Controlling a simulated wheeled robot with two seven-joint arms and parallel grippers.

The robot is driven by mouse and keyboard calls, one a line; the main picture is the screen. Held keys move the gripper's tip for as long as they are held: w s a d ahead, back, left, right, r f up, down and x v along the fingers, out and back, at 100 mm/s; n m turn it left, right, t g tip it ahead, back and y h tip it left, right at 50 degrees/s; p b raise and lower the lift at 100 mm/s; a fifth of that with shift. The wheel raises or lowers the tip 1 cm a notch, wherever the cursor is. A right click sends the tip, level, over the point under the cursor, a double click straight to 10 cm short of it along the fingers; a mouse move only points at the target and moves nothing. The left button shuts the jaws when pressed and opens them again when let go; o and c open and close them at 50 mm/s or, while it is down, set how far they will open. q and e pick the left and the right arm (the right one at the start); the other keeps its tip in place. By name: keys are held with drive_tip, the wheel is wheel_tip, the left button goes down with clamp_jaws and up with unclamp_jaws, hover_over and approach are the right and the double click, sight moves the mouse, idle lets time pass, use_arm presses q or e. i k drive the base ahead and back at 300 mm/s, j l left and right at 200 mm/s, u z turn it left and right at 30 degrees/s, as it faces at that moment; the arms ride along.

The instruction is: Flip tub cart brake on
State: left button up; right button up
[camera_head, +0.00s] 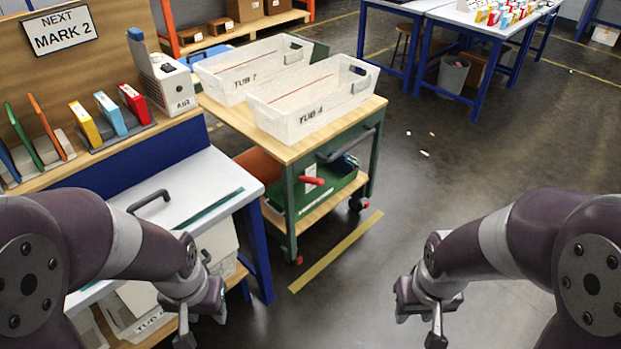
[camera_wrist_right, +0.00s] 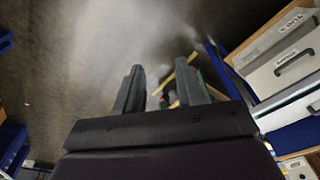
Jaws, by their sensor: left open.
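The green tub cart (camera_head: 335,200) stands left of centre in the head view, with a wooden top carrying TUB 7 (camera_head: 250,70) and TUB 4 (camera_head: 310,100). A red lever (camera_head: 312,181) sticks out from its near side, by a small white label. A dark push handle (camera_head: 345,146) is above it. Casters with red parts show at the near corner (camera_head: 297,261) and right corner (camera_head: 364,204). My left gripper (camera_head: 203,326) is open and empty in front of the bench. My right gripper (camera_head: 420,322) is open and empty over the floor, apart from the cart; its spread fingers (camera_wrist_right: 160,88) show in the wrist view.
A yellow floor stripe (camera_head: 336,252) runs before the cart. Small litter (camera_head: 424,153) lies on the floor to the right. The floor right of the cart is mostly clear.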

sight(316, 181)
drive_tip(key=i+u, duration=0.15)
drive_tip(key=u, duration=0.2)
drive_tip(key=i+l+u, duration=0.15)
drive_tip(key=u, duration=0.2)
drive_tip(key=i+l+u, duration=0.1)
drive_tip(key=u, duration=0.25)
drive_tip(key=i+l+u, duration=0.1)
drive_tip(key=i+l, duration=0.4)
drive_tip(key=l, duration=0.2)
drive_tip(key=i+l+u, duration=0.15)
drive_tip(key=i+l, duration=0.3)
drive_tip(key=l, duration=0.3)
drive_tip(key=u, duration=0.05)
